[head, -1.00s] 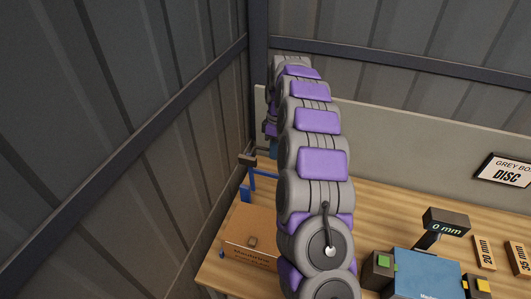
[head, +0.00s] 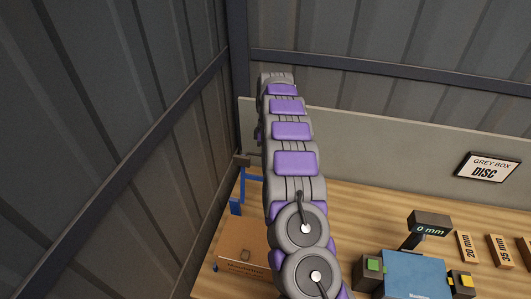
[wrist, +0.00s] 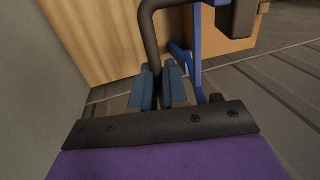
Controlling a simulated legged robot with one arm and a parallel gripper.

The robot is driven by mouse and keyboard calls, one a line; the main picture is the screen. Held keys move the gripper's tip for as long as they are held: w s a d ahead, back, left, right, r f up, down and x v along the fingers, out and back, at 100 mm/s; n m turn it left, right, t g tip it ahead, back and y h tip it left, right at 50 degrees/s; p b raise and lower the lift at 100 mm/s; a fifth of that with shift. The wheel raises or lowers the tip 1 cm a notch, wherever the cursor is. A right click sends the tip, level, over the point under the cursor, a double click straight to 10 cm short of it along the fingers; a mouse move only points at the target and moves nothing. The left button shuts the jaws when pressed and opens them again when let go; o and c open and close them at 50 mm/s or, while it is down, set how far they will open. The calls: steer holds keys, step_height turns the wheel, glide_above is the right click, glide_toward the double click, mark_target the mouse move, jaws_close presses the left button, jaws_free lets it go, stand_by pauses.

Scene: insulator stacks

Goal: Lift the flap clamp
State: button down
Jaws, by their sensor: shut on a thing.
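My gripper (wrist: 158,88) shows in the wrist view as two blue fingers beyond a dark plate and my purple wrist. The fingers are closed around a dark bent bar (wrist: 150,38), which looks like the flap clamp's handle. The bar rises from between the fingers and bends right along the top of the picture. A blue frame (wrist: 196,52) and a dark block (wrist: 236,18) stand to its right. In the head view the blue frame (head: 236,206) is at the table's left edge; my arm hides the gripper and most of the clamp there.
A cardboard box (head: 241,250) sits on the wooden table (head: 370,190) near its left edge. A blue device (head: 413,268) with a display reading 0 mm (head: 430,225) stands to the right. Labelled wooden blocks (head: 466,247) lie farther right. A grey panel (head: 370,135) runs behind.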

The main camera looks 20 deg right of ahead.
steer(key=f+p, duration=0.1)
steer(key=f+g+p, duration=0.1)
steer(key=shift+w+d+f+y, duration=0.15)
steer(key=shift+d+f+y, duration=0.15)
steer(key=shift+d+f, duration=0.1)
steer(key=shift+f+g, duration=0.15)
steer(key=shift+g, duration=0.15)
stand_by(0.4)
steer(key=c, duration=1.5)
jaws_free()
steer(key=o, duration=0.3)
steer(key=shift+w+a+r, duration=0.1)
steer(key=shift+w+r, duration=0.05)
steer(key=shift+r, duration=0.25)
steer(key=shift+o, duration=0.2)
steer(key=shift+w+r, duration=0.3)
steer(key=shift+r, duration=0.05)
